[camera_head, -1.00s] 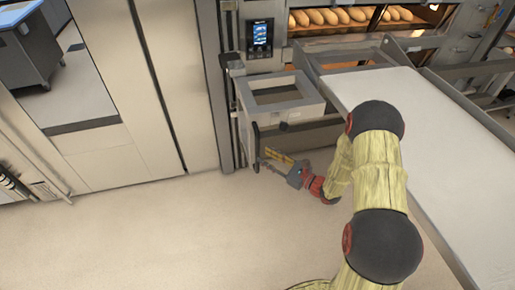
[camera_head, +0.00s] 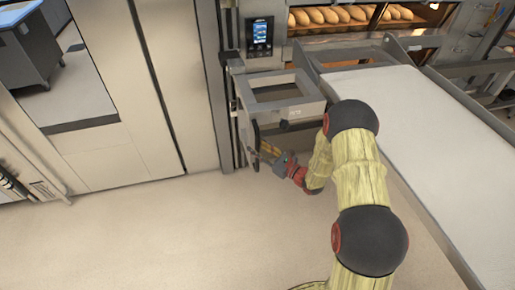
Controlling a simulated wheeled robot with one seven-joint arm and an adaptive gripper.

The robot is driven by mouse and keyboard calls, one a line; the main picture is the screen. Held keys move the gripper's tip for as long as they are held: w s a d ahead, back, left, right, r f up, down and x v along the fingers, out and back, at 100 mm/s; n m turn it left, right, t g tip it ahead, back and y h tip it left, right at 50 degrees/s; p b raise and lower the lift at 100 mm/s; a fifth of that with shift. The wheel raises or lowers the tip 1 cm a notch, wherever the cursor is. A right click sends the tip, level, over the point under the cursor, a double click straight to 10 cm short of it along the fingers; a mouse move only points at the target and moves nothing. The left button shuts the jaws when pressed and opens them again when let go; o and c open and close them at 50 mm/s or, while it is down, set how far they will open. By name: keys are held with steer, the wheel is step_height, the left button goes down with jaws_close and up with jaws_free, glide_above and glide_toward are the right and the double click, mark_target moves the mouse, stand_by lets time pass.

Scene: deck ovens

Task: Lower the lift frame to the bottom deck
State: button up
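The lift frame appears to be the grey metal frame (camera_head: 243,91) with a rectangular opening, below the lit oven deck and left of the long white loading surface (camera_head: 425,110). A dark upright bar (camera_head: 256,137), like a handle, stands at its front left corner. My gripper (camera_head: 266,150), with yellowish fingers, is low in front of the frame. Its fingertips point left and up, close to the bar. I cannot tell whether they touch it or how far apart they are. My arm covers part of the loading surface's left edge.
A lit oven deck with several loaves (camera_head: 330,16) is at the top. A control panel with a small screen (camera_head: 260,31) is above the frame. Tall beige panels (camera_head: 130,80) stand at the left. The floor (camera_head: 170,235) in front is clear.

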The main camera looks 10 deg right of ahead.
steer(key=shift+c, duration=0.7)
jaws_close()
